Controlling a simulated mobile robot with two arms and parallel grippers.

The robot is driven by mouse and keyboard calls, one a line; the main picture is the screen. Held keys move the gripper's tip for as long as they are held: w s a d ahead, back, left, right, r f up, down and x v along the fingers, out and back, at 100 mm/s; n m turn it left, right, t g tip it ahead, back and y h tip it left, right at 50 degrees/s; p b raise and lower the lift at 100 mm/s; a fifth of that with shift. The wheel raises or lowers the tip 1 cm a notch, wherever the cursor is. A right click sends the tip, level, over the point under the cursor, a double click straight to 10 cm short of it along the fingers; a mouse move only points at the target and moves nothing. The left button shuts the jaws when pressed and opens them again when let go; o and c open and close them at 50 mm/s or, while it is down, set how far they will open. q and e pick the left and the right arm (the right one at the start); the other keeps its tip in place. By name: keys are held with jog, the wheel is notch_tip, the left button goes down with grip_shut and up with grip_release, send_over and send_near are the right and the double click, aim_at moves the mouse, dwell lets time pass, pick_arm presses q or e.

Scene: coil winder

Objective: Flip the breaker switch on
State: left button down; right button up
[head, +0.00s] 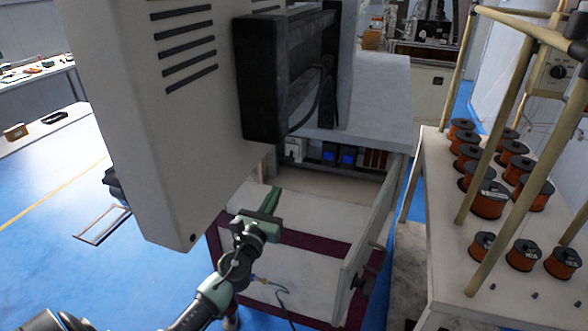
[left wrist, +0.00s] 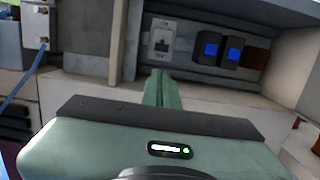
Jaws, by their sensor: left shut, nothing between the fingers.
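The breaker switch (left wrist: 161,41) is a small light-grey unit with a lever in the back of an open cabinet compartment, left of two blue-faced blocks (left wrist: 220,50). It also shows, small, in the head view (head: 293,148). I cannot tell the lever's position for certain. My left gripper (head: 274,192) is green and shut with nothing in it, at the open front of the cabinet. In the left wrist view its closed fingertips (left wrist: 159,74) point at the compartment, just below the breaker and seemingly short of it. My right gripper is not in view.
The cabinet's open door (head: 372,235) stands to the right of my left gripper. A large vented grey housing (head: 165,130) overhangs on the left. Orange-wound spools (head: 488,199) stand on a table at the right. Blue floor lies open at the left.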

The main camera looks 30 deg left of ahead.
pick_arm(q)
jog(key=shift+s, duration=0.1)
jog(key=x, duration=1)
jog(key=shift+r, duration=0.1)
jog(key=shift+r+p, duration=0.25)
jog(key=shift+p, duration=0.45)
jog(key=shift+s+g+p, duration=0.15)
jog(key=shift+g+p, duration=0.15)
jog(key=shift+p, duration=0.05)
jog(key=shift+s+r+g+p, duration=0.1)
jog(key=shift+g+p, duration=0.3)
jog(key=shift+p, duration=1.05)
